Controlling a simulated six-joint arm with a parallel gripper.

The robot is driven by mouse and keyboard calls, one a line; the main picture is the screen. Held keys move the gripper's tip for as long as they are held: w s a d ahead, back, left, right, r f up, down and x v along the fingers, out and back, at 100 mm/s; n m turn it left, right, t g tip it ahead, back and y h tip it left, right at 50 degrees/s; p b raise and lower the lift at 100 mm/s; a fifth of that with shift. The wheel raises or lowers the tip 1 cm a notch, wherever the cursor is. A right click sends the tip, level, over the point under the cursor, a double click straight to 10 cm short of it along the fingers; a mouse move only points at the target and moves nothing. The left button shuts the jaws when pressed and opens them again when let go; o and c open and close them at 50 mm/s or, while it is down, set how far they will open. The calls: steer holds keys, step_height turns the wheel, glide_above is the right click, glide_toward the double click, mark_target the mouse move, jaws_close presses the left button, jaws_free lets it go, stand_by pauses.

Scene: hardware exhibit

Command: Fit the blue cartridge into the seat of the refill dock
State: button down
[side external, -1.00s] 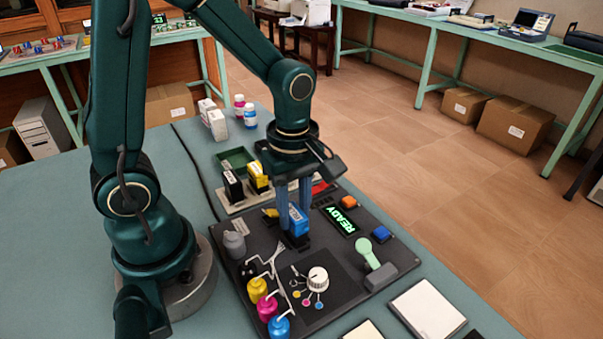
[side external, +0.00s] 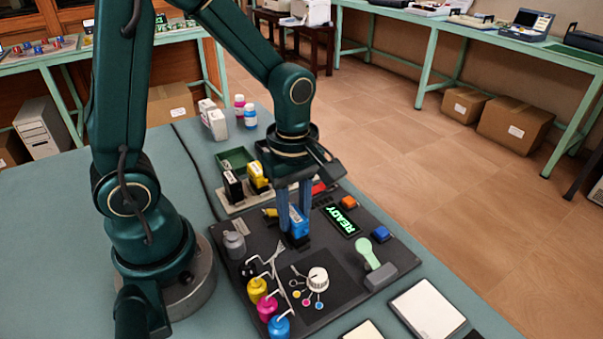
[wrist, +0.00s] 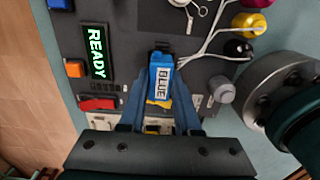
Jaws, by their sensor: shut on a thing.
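My gripper (side external: 293,208) points straight down over the dark refill dock panel (side external: 340,290). Its two blue fingers are shut on the blue cartridge (side external: 299,223), which looks upright. In the wrist view the cartridge (wrist: 161,80) shows its "BLUE" label between the fingers (wrist: 160,95). Its lower end is at a small black seat (side external: 297,241) on the dock, also in the wrist view (wrist: 161,46). I cannot tell how deep the cartridge sits, as the fingers and cartridge hide the opening. A lit green "READY" display (side external: 342,221) is beside it.
A black cartridge (side external: 232,187) and a yellow cartridge (side external: 257,177) stand in a rack behind the dock. Orange (side external: 348,202) and blue (side external: 380,234) buttons, a green-handled lever (side external: 368,254), a white knob (side external: 318,280) and ink bottles (side external: 268,306) with tubes surround the seat.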

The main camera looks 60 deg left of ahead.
steer(key=shift+f, duration=0.45)
stand_by(0.3)
steer(key=c, duration=0.5)
jaws_free()
steer(key=shift+c, duration=0.2)
steer(key=shift+o, duration=0.3)
steer(key=o, duration=0.3)
steer(key=shift+o, duration=0.2)
steer(key=shift+r, duration=0.1)
steer(key=shift+r, duration=3.7)
